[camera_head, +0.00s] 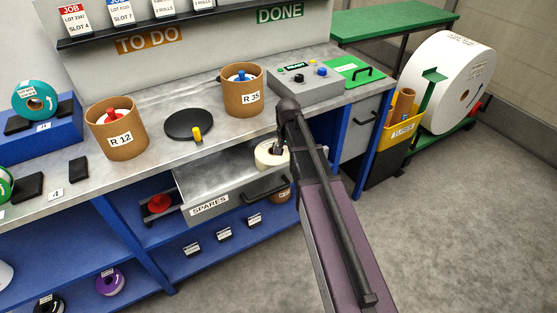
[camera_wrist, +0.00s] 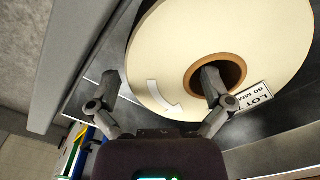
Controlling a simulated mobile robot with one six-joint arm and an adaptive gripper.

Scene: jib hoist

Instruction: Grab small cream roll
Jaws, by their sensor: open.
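The small cream roll (camera_head: 265,157) lies in the open SPARES drawer (camera_head: 215,188), partly hidden by my gripper (camera_head: 279,147). In the wrist view the cream roll (camera_wrist: 160,40) lies flat with its brown core hole (camera_wrist: 238,72) toward the right. A white label reading LOT is at its lower right edge. My gripper (camera_wrist: 160,80) is open there. Its right fingertip appears over or inside the core hole, and its left finger is just outside the roll's left rim. I cannot tell whether either finger touches the roll.
The bench top (camera_head: 195,155) runs above the drawer. It carries the R 12 tub (camera_head: 117,140), a black disc (camera_head: 190,125), the R 35 tub (camera_head: 242,100) and a grey control box (camera_head: 305,88). A yellow TUBES bin (camera_head: 400,135) and a large white roll (camera_head: 447,82) stand right.

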